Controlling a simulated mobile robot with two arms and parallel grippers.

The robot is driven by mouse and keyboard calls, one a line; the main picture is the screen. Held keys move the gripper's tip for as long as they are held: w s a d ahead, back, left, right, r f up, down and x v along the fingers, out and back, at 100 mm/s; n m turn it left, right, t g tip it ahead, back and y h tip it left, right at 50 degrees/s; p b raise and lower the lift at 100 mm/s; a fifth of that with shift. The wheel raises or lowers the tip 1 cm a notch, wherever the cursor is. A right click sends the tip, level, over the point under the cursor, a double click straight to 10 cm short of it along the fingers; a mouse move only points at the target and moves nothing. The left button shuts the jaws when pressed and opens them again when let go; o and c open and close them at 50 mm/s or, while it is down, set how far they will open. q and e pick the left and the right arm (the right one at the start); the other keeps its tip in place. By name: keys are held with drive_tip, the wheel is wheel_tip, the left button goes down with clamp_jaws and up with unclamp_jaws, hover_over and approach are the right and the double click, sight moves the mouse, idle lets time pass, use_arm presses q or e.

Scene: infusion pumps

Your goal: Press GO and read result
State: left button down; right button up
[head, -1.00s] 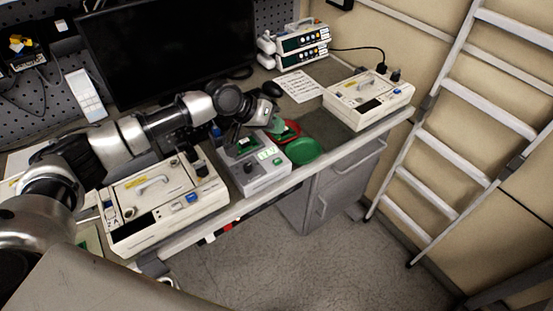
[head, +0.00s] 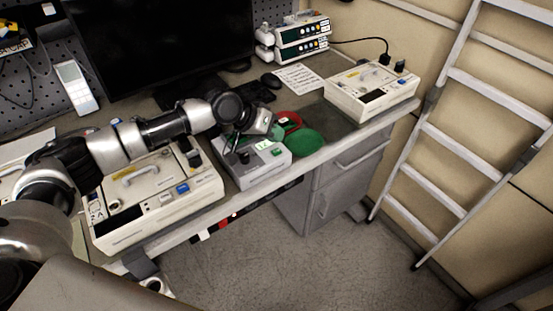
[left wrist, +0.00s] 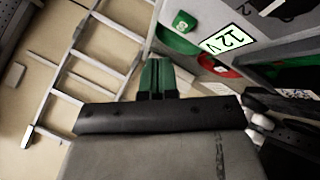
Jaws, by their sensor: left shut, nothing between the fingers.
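A grey tester box (head: 262,174) stands at the front edge of the bench. Its top has a small lit-looking panel (head: 262,146) and a green button (head: 276,152). In the left wrist view the panel (left wrist: 229,40) reads "12 V", and the green button (left wrist: 182,22) is beside it. My left gripper (head: 277,131) is over the back right part of the tester, apart from the button. Its green fingers (left wrist: 158,78) are shut and empty. The arm hides part of the tester's back. My right gripper is not in view.
A green round dish (head: 306,143) and a red one (head: 291,117) lie right of the tester. One pump case (head: 160,195) stands left, another (head: 372,88) right. A monitor (head: 160,45) stands behind. A ladder (head: 450,145) leans on the right wall.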

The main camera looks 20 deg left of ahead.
use_arm(q)
drive_tip(key=shift+f, duration=0.8)
drive_tip(key=shift+f, duration=0.15)
idle(1.3)
drive_tip(key=shift+f, duration=0.3)
drive_tip(key=shift+f, duration=0.45)
idle(0.8)
drive_tip(key=shift+r+p, duration=0.6)
drive_tip(key=shift+r, duration=0.25)
drive_tip(key=shift+r, duration=0.1)
